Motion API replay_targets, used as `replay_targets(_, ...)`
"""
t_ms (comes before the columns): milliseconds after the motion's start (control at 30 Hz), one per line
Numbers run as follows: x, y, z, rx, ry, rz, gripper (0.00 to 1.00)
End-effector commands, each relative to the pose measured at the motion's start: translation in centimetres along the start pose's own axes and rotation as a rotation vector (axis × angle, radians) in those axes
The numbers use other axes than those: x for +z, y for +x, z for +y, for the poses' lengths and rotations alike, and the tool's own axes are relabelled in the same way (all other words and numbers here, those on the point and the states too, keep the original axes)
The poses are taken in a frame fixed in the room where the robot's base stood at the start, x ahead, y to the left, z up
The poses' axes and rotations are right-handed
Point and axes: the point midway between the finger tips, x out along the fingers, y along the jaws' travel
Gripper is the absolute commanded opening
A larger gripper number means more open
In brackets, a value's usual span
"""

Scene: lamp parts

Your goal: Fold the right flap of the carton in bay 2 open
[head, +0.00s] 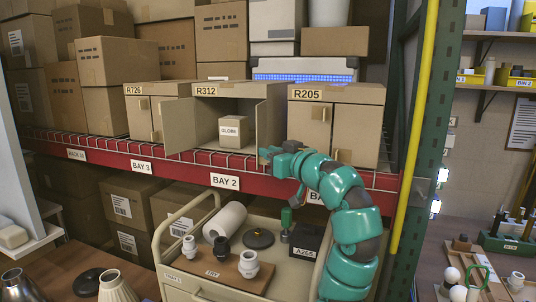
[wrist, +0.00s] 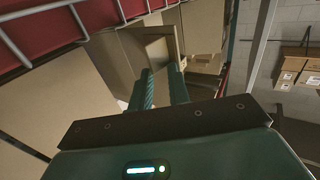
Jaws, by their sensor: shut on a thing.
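The carton R312 (head: 206,91) stands on the shelf above the BAY 2 label (head: 225,181). Its left flap (head: 190,127) is swung open to the left. Its right flap (head: 270,116) stands out toward the front, and the opening between the flaps is clear to see. Inside is a small box marked GLOBE (head: 233,132). My gripper (head: 266,153) is at the lower front edge of the right flap and shut on it. In the wrist view the two fingers (wrist: 165,88) are close together; the exact grip on the flap is hard to make out.
Carton R726 (head: 142,90) stands to the left and carton R205 (head: 330,97) close on the right. The red shelf beam (head: 110,159) runs below. A cart (head: 175,272) with lamp parts stands under my arm. A yellow pole (head: 418,120) and green upright are right.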

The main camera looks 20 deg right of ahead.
Motion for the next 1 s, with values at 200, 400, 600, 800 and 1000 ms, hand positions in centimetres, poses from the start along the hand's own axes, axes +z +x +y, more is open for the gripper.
replay_targets(200,-1.00,-0.58,1.75,0.046,-0.006,0.021,0.00)
replay_targets(400,-1.00,-0.58,1.77,0.046,-0.006,0.021,0.00)
replay_targets(600,-0.98,-0.56,1.74,0.045,-0.006,0.020,0.26)
replay_targets(800,-0.72,-0.48,1.65,0.042,-0.003,0.015,0.35)
replay_targets(1000,-0.48,-0.41,1.60,0.040,-0.001,0.010,0.27)
